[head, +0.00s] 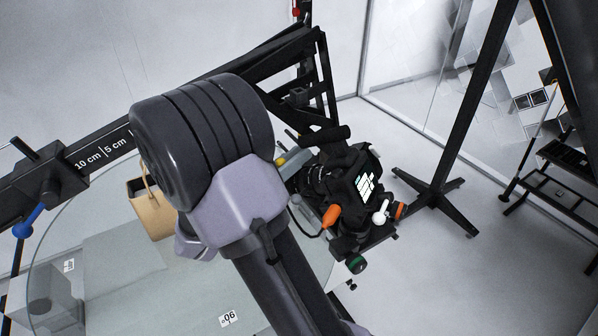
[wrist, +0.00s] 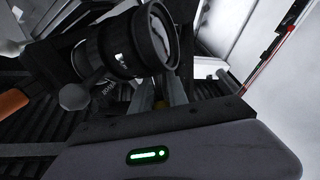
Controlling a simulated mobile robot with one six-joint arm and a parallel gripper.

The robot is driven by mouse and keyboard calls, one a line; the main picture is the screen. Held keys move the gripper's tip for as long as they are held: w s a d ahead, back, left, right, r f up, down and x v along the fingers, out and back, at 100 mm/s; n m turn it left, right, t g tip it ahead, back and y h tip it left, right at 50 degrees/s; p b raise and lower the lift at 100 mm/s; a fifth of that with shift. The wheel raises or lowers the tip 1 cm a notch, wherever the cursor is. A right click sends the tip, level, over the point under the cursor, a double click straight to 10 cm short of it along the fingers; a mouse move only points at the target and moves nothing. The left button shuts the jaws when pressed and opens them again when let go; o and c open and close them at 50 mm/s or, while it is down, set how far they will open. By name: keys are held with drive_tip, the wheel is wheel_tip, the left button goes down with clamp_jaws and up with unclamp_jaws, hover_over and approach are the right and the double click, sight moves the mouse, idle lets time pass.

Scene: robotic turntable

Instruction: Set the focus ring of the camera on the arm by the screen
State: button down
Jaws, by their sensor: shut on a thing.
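The camera (head: 352,185) is black with a lit screen and sits on the arm right of my wrist in the head view. Its lens (wrist: 148,42) fills the upper middle of the wrist view, its front glass facing right. The ribbed focus ring (wrist: 93,55) is around the lens barrel. My gripper (wrist: 160,92) reaches up from its grey body to the lens underside, its two fingers close to the barrel. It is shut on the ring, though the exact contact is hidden. In the head view, my gripper (head: 290,162) is partly hidden behind my wrist.
An orange handle (head: 331,216) and a pale round knob (head: 380,214) stick out near the camera. A glass turntable (head: 110,285) with a tan bag (head: 152,210) lies left. A scaled black bar (head: 105,148) crosses above it. A black stand (head: 437,190) is at right.

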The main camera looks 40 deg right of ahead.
drive_tip(key=shift+a, duration=0.15)
drive_tip(key=c, duration=1.3)
unclamp_jaws()
drive_tip(key=b+v, duration=0.1)
drive_tip(key=v, duration=1.6)
drive_tip(key=shift+s+f, duration=0.2)
drive_tip(key=shift+f, duration=0.2)
drive_tip(key=shift+a+b, duration=0.1)
drive_tip(key=shift+b, duration=0.2)
